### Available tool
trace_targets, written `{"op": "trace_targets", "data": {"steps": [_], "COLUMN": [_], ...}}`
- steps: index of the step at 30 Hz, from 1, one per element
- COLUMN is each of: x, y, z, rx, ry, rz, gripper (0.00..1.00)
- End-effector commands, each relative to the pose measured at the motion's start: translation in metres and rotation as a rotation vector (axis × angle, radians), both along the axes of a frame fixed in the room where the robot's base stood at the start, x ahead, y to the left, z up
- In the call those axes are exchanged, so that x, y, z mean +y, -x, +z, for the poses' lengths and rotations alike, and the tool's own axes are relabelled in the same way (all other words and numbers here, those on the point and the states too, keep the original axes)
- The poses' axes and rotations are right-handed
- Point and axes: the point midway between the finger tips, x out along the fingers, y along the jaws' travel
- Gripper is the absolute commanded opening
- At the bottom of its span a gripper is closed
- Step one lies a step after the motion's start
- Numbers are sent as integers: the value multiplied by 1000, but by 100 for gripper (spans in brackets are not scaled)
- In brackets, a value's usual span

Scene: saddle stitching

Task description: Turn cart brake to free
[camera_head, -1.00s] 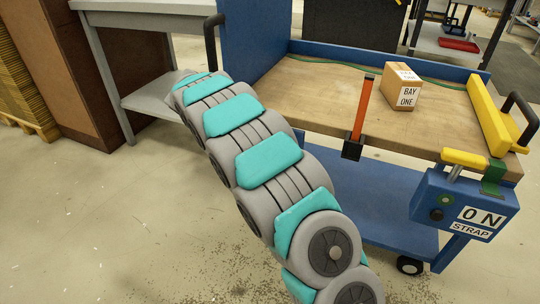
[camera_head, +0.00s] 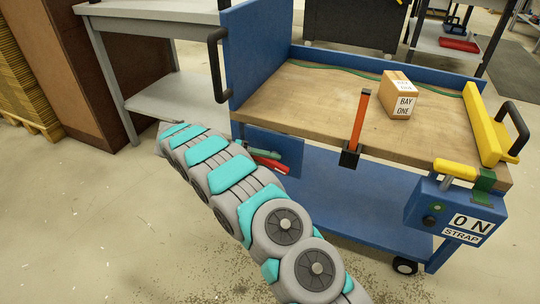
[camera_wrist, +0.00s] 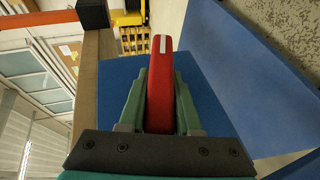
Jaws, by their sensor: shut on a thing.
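The cart brake is a red lever (camera_wrist: 158,90) with a pale stripe near its end, in front of a blue panel (camera_wrist: 118,85). In the head view the red lever (camera_head: 271,164) shows beside the blue panel (camera_head: 288,148) under the left front of the cart deck. My gripper (camera_wrist: 160,76) has green fingers on both sides of the lever and is shut on it. In the head view only a bit of my gripper (camera_head: 262,153) shows; my arm hides the rest. The brake's pivot and any markings are hidden.
The cart's wooden deck (camera_head: 300,100) carries a carton marked BAY ONE (camera_head: 398,97) and an orange upright lever (camera_head: 360,118). A black push handle (camera_head: 216,65) stands at the left. Floor in front is clear.

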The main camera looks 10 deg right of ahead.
Motion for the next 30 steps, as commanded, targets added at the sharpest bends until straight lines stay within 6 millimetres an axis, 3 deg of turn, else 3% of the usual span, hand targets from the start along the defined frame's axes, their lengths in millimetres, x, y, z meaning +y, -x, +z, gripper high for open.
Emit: {"op": "trace_targets", "data": {"steps": [30], "x": [0], "y": [-1], "z": [-1], "rx": [149], "ry": [213], "rz": [3], "gripper": [0]}}
